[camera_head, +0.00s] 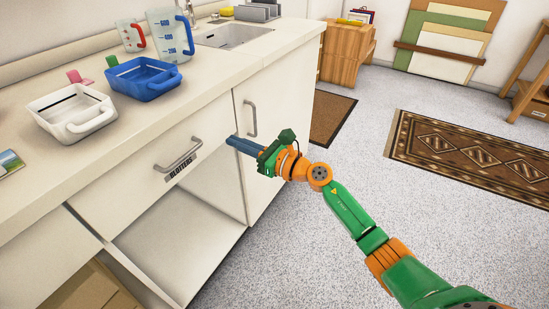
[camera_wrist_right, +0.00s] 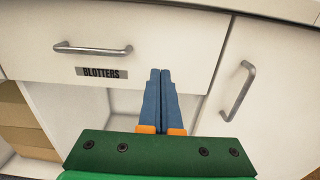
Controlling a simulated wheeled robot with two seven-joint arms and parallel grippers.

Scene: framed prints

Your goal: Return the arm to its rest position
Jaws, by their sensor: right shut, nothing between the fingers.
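My right arm (camera_head: 350,213) comes in from the lower right in the head view, green and orange. Its right gripper (camera_head: 230,141) is shut and empty, its blue fingers pointing at the cabinet front, close to the right edge of the drawer labelled BLOTTERS (camera_head: 200,135). In the right wrist view the two blue fingers (camera_wrist_right: 160,73) lie together with nothing between them, in front of the drawer's lower right part. The drawer handle (camera_wrist_right: 92,49) is to their left, apart from them. My left gripper does not show in the head view.
A cabinet door handle (camera_wrist_right: 238,90) is to the right of the fingers. An open compartment (camera_head: 175,235) is below the drawer. A white tray (camera_head: 58,104), a blue tray (camera_head: 130,80) and jugs (camera_head: 172,45) stand on the counter. Grey floor (camera_head: 300,270) is free, with a patterned rug (camera_head: 470,155) to the right.

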